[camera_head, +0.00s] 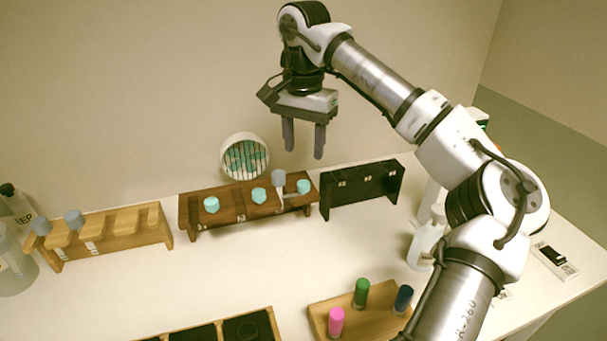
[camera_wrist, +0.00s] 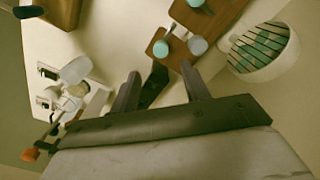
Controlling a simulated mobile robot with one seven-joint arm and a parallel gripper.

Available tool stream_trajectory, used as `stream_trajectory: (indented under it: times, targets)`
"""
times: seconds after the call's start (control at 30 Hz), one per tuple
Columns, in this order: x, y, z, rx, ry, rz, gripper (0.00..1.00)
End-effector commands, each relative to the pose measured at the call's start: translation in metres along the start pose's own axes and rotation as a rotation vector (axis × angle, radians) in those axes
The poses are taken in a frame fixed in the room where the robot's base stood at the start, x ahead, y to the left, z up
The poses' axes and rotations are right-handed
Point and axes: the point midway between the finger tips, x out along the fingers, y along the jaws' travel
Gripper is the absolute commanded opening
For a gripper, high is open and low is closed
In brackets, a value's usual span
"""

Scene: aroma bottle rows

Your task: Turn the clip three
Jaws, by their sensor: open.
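No part marked clearly as clip three can be picked out; the small rack labels are too blurred to read. A dark brown wooden rack (camera_head: 235,209) holds several teal-capped pieces (camera_head: 259,195) and one grey-topped piece (camera_head: 278,178) that stands higher. A black rack (camera_head: 362,188) with small labels stands to its right. A light wooden rack (camera_head: 130,238) at left has grey-topped pieces at its left end. My gripper (camera_head: 303,150) is open and empty, pointing down above and behind the racks. In the wrist view its fingers (camera_wrist: 161,82) are apart, with the brown rack (camera_wrist: 214,22) beyond them.
A wooden tray (camera_head: 379,318) in front holds pink, green and blue bottles. White bottles (camera_head: 427,242) stand at right beside my arm. The table middle (camera_head: 220,275) is clear.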

Motion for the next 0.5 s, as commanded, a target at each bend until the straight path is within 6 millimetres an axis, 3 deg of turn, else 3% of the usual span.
stream_trajectory:
  times: [0.3,0.5]
  targets:
    - [0.061,0.000,0.001,-0.002,-0.003,-0.001,0.46]
    - [0.081,-0.001,0.000,-0.001,0.000,-0.002,0.46]
